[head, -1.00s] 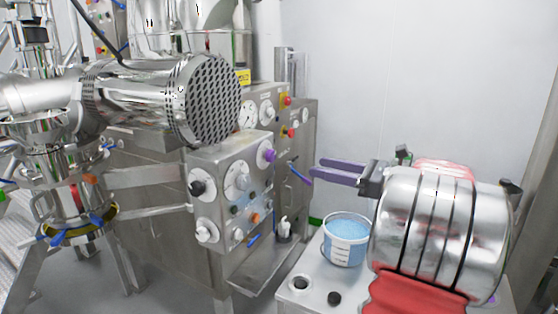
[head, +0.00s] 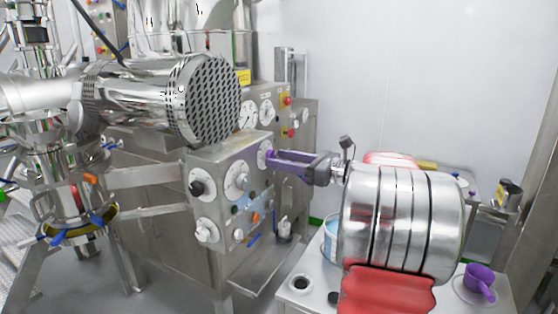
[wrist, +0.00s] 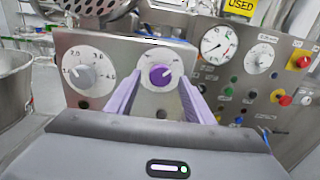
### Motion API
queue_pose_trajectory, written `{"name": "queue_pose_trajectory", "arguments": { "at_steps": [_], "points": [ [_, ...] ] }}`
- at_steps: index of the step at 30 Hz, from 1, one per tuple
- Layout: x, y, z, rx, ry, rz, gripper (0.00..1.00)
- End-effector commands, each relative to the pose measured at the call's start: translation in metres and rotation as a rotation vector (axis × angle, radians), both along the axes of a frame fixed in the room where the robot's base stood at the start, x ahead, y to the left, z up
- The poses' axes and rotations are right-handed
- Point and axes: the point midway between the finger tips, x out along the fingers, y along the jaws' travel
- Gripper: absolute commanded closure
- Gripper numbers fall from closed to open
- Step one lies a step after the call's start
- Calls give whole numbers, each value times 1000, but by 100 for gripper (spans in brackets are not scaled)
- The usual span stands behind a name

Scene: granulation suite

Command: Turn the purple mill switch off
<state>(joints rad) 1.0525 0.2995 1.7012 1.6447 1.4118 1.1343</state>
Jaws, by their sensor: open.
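The purple mill switch (wrist: 160,75) is a round knob on a pale dial plate on the steel control box (wrist: 68,50). A light pointer mark on it appears to point up and to the right. My gripper (wrist: 160,80) is open, with one purple finger to the left of the knob and one to the right, and a gap on each side. In the head view my gripper (head: 272,159) reaches to the box's front from the right, and its fingers hide most of the switch. I cannot tell how far the tips overlap the knob.
A grey knob (wrist: 85,74) on a numbered dial sits left of the switch. A panel with a gauge (wrist: 217,43), a red knob (wrist: 300,59) and small buttons is to the right. A perforated steel drum (head: 208,100) overhangs the box. A purple scoop (head: 480,282) lies on the bench.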

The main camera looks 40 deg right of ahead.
Motion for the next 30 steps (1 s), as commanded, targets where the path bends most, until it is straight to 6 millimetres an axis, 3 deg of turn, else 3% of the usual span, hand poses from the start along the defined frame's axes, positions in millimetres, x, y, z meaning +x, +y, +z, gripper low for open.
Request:
{"name": "queue_pose_trajectory", "arguments": {
  "at_steps": [13,30],
  "points": [
    [9,3,0,1,0,-1,53],
    [9,3,0,1,0,-1,93]
  ]
}}
